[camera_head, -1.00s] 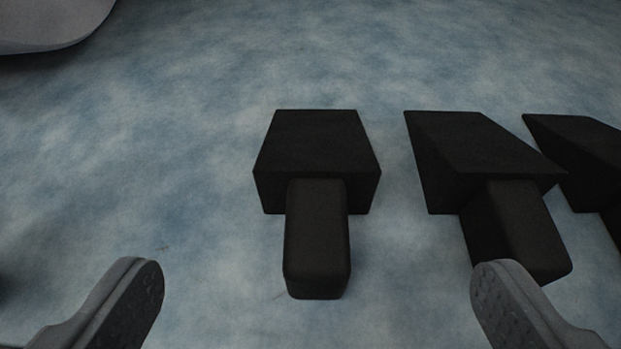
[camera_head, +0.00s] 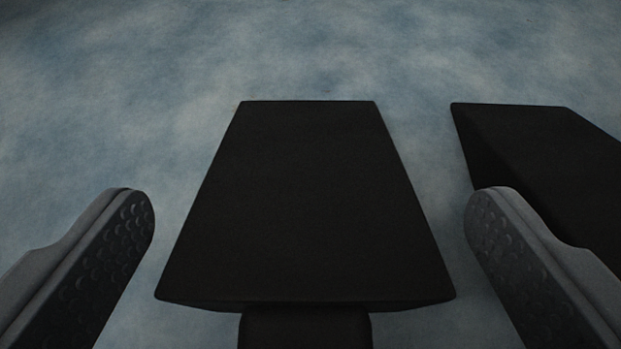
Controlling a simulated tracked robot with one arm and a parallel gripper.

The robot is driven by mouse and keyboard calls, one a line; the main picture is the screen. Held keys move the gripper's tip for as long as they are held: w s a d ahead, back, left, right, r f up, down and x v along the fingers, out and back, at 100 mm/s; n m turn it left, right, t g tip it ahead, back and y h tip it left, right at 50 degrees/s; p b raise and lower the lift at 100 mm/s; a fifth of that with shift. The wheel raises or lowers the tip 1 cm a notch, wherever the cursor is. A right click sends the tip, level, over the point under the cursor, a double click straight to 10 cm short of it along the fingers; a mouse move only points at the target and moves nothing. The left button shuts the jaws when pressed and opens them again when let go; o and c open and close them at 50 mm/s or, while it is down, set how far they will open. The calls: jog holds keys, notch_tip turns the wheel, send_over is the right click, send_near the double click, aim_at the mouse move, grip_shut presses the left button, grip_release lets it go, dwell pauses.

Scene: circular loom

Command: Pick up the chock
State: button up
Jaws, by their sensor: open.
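A black wedge-shaped chock (camera_head: 305,210) lies on the blue-grey floor in the middle of the view. Its block-like handle (camera_head: 305,328) points toward me and is cut off by the bottom edge. My gripper (camera_head: 310,205) is open, with one textured grey finger on each side of the chock. Floor shows between the left finger and the chock, and a narrower gap shows on the right. I see no contact between the fingers and the chock.
A second black chock (camera_head: 555,165) lies close by on the right, partly hidden behind my right finger. The mottled blue-grey floor (camera_head: 100,110) is clear on the left and beyond the chocks.

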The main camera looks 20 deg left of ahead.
jog(key=shift+w+a+f, duration=0.15)
jog(key=shift+w+f, duration=0.05)
jog(key=shift+w, duration=0.3)
jog(key=c, duration=1.3)
jog(key=shift+r, duration=0.1)
